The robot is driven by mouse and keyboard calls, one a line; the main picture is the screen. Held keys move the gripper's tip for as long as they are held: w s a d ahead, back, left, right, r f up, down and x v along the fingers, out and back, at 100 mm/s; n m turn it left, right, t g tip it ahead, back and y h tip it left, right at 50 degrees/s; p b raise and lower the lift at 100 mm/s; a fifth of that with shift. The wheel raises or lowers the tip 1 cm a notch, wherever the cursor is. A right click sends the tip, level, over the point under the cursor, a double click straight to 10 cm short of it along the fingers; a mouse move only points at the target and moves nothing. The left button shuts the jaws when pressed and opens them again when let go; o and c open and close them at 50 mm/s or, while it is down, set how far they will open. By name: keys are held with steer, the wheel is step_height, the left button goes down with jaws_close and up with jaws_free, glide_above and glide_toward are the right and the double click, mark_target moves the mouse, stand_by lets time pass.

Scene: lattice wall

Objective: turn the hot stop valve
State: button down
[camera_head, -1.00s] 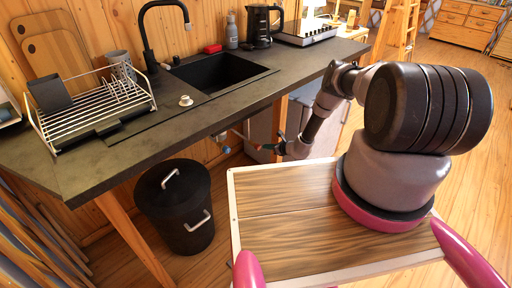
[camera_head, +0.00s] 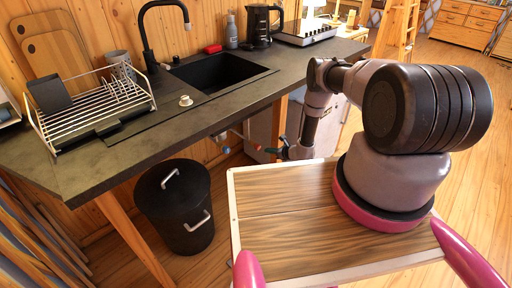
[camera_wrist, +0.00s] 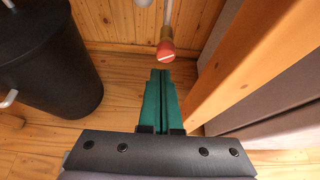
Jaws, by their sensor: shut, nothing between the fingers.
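The hot stop valve has a red round knob with a pale stripe (camera_wrist: 166,51), at the top centre of the wrist view on a brass stem under a pipe. In the head view it is a small red spot (camera_head: 258,147) below the counter. My gripper (camera_wrist: 160,74) has green fingers pressed together, with nothing between them. Their tips lie just below the knob in the wrist view, seemingly a little apart from it; the depth is hard to judge. In the head view my gripper (camera_head: 273,150) is small, just right of the red knob.
A blue-handled valve (camera_head: 226,149) is left of the red one. A black bin (camera_head: 176,207) stands on the floor to the left. A wooden post (camera_wrist: 235,65) stands close on the right of my fingers. The counter (camera_head: 115,150) overhangs the valves.

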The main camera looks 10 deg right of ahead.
mark_target(255, 145)
steer(key=w+a, duration=0.4)
steer(key=w, duration=0.1)
steer(key=shift+w, duration=0.15)
steer(key=shift+d+f, duration=0.15)
steer(key=shift+f, duration=0.2)
stand_by(0.7)
steer(key=shift+w+d, duration=0.4)
steer(key=shift+d, duration=0.1)
steer(key=shift+w+d, duration=0.15)
stand_by(0.4)
steer(key=shift+r, duration=0.15)
